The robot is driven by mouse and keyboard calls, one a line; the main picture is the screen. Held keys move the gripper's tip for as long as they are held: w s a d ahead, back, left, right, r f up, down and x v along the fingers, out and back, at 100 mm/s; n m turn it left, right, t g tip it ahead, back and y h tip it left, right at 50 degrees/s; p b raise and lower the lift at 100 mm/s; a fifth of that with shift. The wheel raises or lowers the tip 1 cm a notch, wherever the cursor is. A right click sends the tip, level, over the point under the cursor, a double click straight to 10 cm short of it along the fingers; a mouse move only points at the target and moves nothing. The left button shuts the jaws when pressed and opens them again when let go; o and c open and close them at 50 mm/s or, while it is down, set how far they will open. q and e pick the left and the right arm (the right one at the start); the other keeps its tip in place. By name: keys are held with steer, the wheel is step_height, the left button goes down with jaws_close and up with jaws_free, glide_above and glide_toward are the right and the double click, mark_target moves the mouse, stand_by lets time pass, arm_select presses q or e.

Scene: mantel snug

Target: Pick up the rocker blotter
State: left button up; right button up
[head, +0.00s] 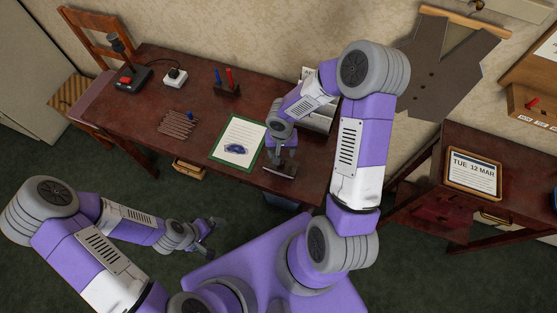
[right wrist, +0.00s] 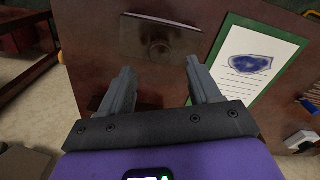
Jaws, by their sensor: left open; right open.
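The rocker blotter (right wrist: 150,35) shows in the right wrist view as a brownish-grey rectangular block with a small round knob on top. It lies on the dark red desk, just beyond my right fingertips. In the head view, the blotter (head: 283,172) is at the desk's front right, partly hidden by my gripper. My right gripper (right wrist: 159,65) is open and empty, its fingers apart and pointing toward the blotter; it also shows in the head view (head: 282,160). I cannot tell whether it touches the blotter. My left gripper (head: 209,240) is open and empty over the floor in front of the desk.
A green-edged sheet with a blue ink blot (head: 236,148) lies left of the blotter. Further left are several brown sticks (head: 178,123), a pen stand (head: 228,90), a white socket block (head: 175,78) and a joystick (head: 125,75). A second desk with a calendar (head: 473,172) stands right.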

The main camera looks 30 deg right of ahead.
mark_target(281, 164)
steer(key=f, duration=0.3)
steer(key=f+b, duration=0.1)
steer(key=f, duration=0.2)
steer(key=shift+s+a, duration=0.15)
steer(key=shift+s, duration=0.05)
steer(key=shift+r, duration=0.1)
jaws_close()
